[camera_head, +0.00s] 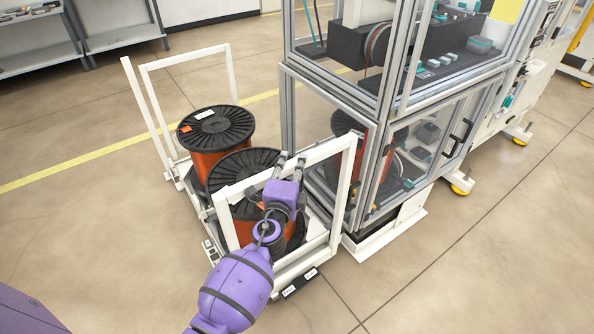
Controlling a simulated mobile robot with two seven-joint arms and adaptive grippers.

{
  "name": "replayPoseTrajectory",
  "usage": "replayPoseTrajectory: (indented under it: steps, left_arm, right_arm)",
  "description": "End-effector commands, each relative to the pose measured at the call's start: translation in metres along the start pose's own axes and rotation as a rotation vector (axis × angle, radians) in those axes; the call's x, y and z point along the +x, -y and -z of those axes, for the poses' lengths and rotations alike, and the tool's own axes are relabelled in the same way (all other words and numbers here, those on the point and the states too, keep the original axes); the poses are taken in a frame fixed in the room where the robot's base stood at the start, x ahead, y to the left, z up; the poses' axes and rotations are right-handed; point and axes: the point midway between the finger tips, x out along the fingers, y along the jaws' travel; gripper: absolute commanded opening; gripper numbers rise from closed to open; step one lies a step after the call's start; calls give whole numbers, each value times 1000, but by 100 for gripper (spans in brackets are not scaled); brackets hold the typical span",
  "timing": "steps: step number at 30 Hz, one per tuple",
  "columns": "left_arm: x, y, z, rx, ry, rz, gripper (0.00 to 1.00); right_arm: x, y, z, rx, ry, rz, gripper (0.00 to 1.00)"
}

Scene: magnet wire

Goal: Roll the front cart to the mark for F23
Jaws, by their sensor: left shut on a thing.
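The front cart has a white tube frame (345,185) and stands against the left side of a glazed machine. It carries a large spool (240,168) of copper-coloured wire with a black flange. My left gripper (291,160) is shut on the top bar of the cart's near frame, with its arm reaching in from the bottom. It covers part of the spool behind it. Two small labels (290,290) sit at the cart's near lower edge, too small to read. I cannot make out a floor mark reading F23. My right gripper is not in view.
A second spool (218,128) stands behind, by another white frame (150,105); whether it is a separate cart is unclear. The glazed machine (375,140) closes off the right side. A yellow line (80,167) crosses the floor. Floor is clear at left and lower right.

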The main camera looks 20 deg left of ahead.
Motion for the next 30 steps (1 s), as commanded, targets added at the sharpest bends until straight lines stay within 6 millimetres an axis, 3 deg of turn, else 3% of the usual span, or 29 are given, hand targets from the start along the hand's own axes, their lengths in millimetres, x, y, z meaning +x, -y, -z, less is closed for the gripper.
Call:
replayPoseTrajectory:
  steps: [1,6,7,11,22,30]
  left_arm:
    - [5,7,-12,9,24,10,0]
    - [4,8,-12,9,25,11,0]
    - [4,8,-11,9,25,11,27]
    - [3,7,-9,7,21,9,42]
    - [-3,4,-7,4,16,6,42]
    - [-52,4,-7,3,17,5,42]
  right_arm:
    - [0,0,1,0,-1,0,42]
    - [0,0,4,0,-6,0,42]
    - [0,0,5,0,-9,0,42]
    - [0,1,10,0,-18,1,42]
    - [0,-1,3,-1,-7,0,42]
    - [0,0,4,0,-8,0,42]
